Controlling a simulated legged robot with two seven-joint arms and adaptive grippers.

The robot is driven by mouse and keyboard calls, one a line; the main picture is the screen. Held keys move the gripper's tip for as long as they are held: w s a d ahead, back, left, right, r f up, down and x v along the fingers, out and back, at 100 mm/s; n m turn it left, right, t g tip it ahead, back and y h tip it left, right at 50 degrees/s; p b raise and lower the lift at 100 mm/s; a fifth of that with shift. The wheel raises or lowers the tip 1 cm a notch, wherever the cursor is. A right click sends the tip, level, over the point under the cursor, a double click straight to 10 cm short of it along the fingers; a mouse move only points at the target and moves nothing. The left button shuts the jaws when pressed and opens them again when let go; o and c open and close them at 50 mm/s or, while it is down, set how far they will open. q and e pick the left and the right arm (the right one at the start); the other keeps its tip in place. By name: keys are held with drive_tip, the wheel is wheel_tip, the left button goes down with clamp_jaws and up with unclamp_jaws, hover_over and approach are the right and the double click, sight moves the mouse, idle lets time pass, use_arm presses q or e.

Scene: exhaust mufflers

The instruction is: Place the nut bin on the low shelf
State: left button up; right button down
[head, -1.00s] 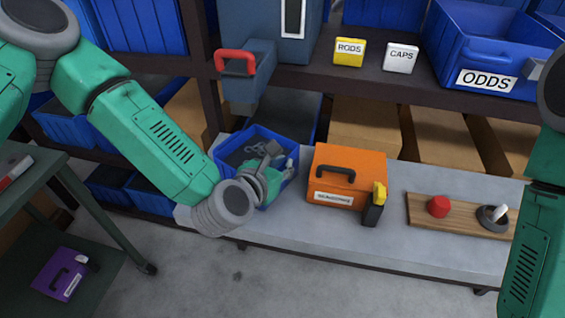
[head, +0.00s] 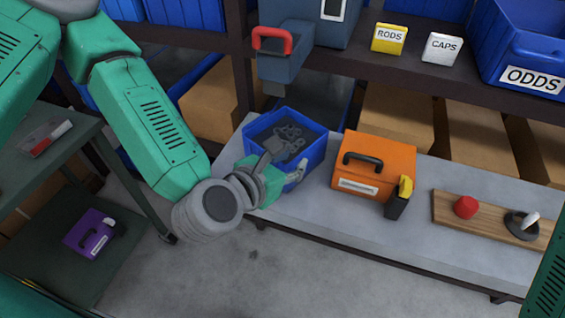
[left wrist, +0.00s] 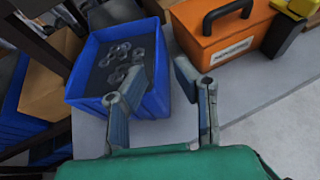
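The nut bin, a blue open box (head: 311,157), holds several grey nuts and stands upright on a low grey bench (head: 300,215). It also shows in the left wrist view (left wrist: 84,93). My left gripper (head: 284,165) is at the bin's near right side. In the left wrist view, its two fingers (left wrist: 163,100) stand apart. One finger overlaps the bin's near wall and the other is to the right of the bin. I cannot tell whether either touches it. My right gripper is out of view; only a bit of that arm shows.
An orange case (head: 375,165) with a black handle stands right of the bin. A wooden board (head: 485,219) with a red knob lies further right. A dark green cart (head: 60,150) at left carries a purple box (head: 92,234) on its lower shelf (head: 75,275). Shelving stands behind.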

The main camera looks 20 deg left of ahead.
use_arm(q)
drive_tip(key=v, duration=0.1)
drive_tip(key=p+v, duration=0.1)
drive_tip(key=v, duration=0.1)
drive_tip(key=shift+d+r, duration=0.1)
drive_tip(key=shift+d, duration=0.15)
drive_tip(key=shift+s, duration=0.1)
drive_tip(key=s+a+f+m+g+y, duration=0.1)
drive_tip(key=s+a+f+m+g, duration=0.3)
drive_tip(key=s+f+m, duration=0.4)
drive_tip(key=s+a+f+m+g+y, duration=0.1)
drive_tip(key=s+a+f+m+g, duration=0.4)
drive_tip(key=m, duration=1.3)
drive_tip(key=s+f+g, duration=0.1)
drive_tip(key=s+f, duration=0.2)
drive_tip(key=f, duration=0.4)
drive_tip(key=shift+s, duration=0.15)
drive_tip(key=s+a+m, duration=0.1)
drive_tip(key=a+m, duration=0.1)
drive_tip(key=s+a+f+m+g+y, duration=0.1)
drive_tip(key=a+m, duration=0.1)
drive_tip(key=s+a+m+g+y, duration=0.1)
drive_tip(key=a+m, duration=0.1)
drive_tip(key=a, duration=0.1)
drive_tip(key=shift+s+f+m, duration=0.1)
drive_tip(key=shift+f+m, duration=0.15)
drive_tip(key=shift+m, duration=0.05)
drive_tip(key=shift+c, duration=0.2)
